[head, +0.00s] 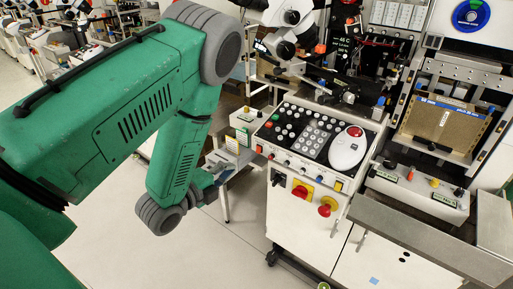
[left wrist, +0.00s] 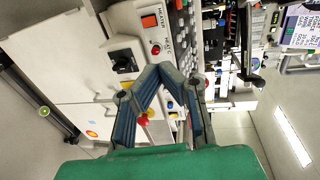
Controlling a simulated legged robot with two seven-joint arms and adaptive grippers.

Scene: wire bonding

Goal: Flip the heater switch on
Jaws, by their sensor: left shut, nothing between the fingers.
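The heater switch (left wrist: 124,62) is a black part on a white panel with a HEATER label beside it, left of centre in the left wrist view. Its on or off position is too small to tell. In the wrist view the tips appear right of the switch, with a visible gap. In the head view the left gripper (head: 213,174) is at the left side of the white machine, partly hidden by its own arm. My right gripper is not in view.
The white machine carries a button console (head: 312,135) with a white and red mouse-like device (head: 348,148). Red and yellow knobs (head: 302,190) stick out on its front. A small box (head: 243,120) stands to its left. Bare floor (head: 220,250) lies in front.

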